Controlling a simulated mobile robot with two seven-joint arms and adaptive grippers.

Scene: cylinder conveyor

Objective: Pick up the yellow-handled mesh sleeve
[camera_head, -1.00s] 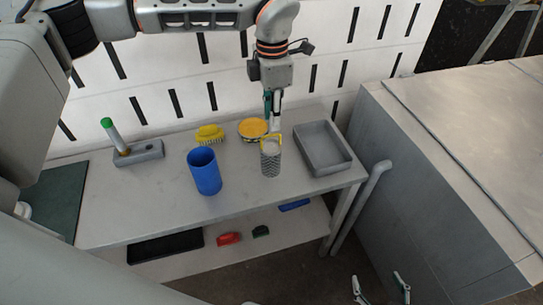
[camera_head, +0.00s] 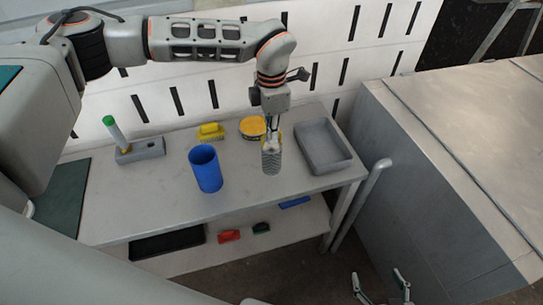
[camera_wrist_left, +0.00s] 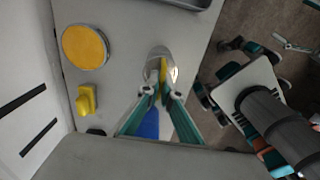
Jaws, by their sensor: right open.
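The grey mesh sleeve (camera_head: 271,162) stands upright on the bench, right of the blue cup. My left gripper (camera_head: 271,135) is directly above it, pointing down, with its fingers at the handle. In the left wrist view the yellow handle (camera_wrist_left: 163,72) shows as a narrow strip between the fingertips of my left gripper (camera_wrist_left: 162,93), which stand apart on either side of it. Contact cannot be made out. The sleeve's metallic body (camera_wrist_left: 157,58) lies beyond. My right gripper (camera_head: 381,288) is open and empty at the bottom of the head view, away from the bench.
A holder (camera_head: 140,152) with a green-topped tube stands left. A large grey cabinet (camera_head: 440,190) stands right.

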